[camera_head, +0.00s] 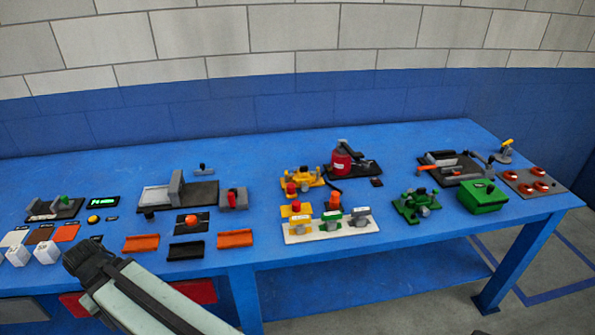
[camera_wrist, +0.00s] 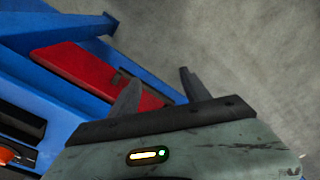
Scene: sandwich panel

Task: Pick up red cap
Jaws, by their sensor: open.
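Several small red tops show in the head view, and I cannot tell which one is the red cap. One red top (camera_head: 291,188) is at the yellow fixture, and another (camera_head: 296,206) is on a yellow block on the white strip just in front. More red-orange round pieces (camera_head: 540,172) sit on a grey plate at the far right. My gripper (camera_head: 86,258) is at the table's front left edge, well to the left of these. In the wrist view its two dark fingers (camera_wrist: 158,90) are apart with nothing between them. No red cap shows in the wrist view.
The blue table (camera_head: 380,262) carries many small fixtures. White cubes (camera_head: 42,251) stand near my gripper. A red fire-extinguisher-like cylinder (camera_head: 341,162) and a green box (camera_head: 484,197) stand farther right. A red panel (camera_wrist: 95,75) is below my fingers. A brick wall is behind.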

